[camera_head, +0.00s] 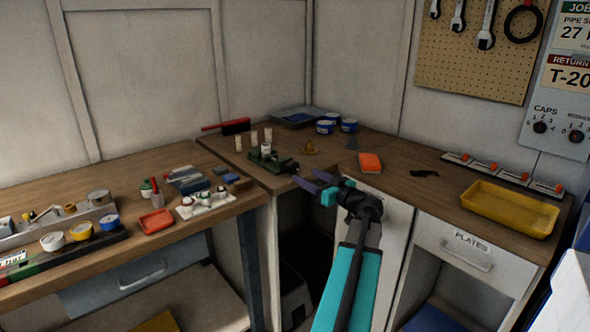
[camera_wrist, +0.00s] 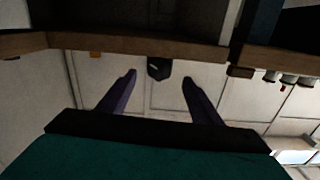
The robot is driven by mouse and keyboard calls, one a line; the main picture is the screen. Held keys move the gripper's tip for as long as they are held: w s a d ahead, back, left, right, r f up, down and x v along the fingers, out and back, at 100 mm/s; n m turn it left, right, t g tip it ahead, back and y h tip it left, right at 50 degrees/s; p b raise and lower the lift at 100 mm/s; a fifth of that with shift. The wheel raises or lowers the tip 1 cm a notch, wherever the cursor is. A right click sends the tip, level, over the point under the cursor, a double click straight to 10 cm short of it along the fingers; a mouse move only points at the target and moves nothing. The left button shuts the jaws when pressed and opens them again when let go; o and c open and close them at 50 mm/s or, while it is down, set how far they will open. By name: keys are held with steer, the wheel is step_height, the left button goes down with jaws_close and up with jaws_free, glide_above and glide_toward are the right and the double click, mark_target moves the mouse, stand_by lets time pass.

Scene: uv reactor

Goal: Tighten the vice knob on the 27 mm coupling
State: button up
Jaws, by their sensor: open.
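The green bench vice (camera_head: 268,160) stands near the front edge of the corner bench. A small pale, round piece (camera_head: 266,149) sits at its jaws, probably the coupling; its size cannot be read. The vice's dark front end (camera_head: 291,166) points toward my gripper (camera_head: 306,177), which is open and empty just in front of the bench edge. In the wrist view a dark knob-like shape (camera_wrist: 159,68) shows between my two spread fingers (camera_wrist: 159,76), apart from both. Whether it is the vice knob is hard to tell in the dim picture.
Three pale cylinders (camera_head: 253,138) stand behind the vice, with blue-and-white tins (camera_head: 326,127) further back. An orange block (camera_head: 370,162) and a yellow tray (camera_head: 510,207) lie to the right. The left bench (camera_head: 120,200) is crowded.

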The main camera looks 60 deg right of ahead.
mark_target(295, 169)
steer(key=p+x, duration=0.1)
steer(key=x, duration=0.7)
steer(key=shift+f, duration=0.1)
steer(key=c, duration=1.1)
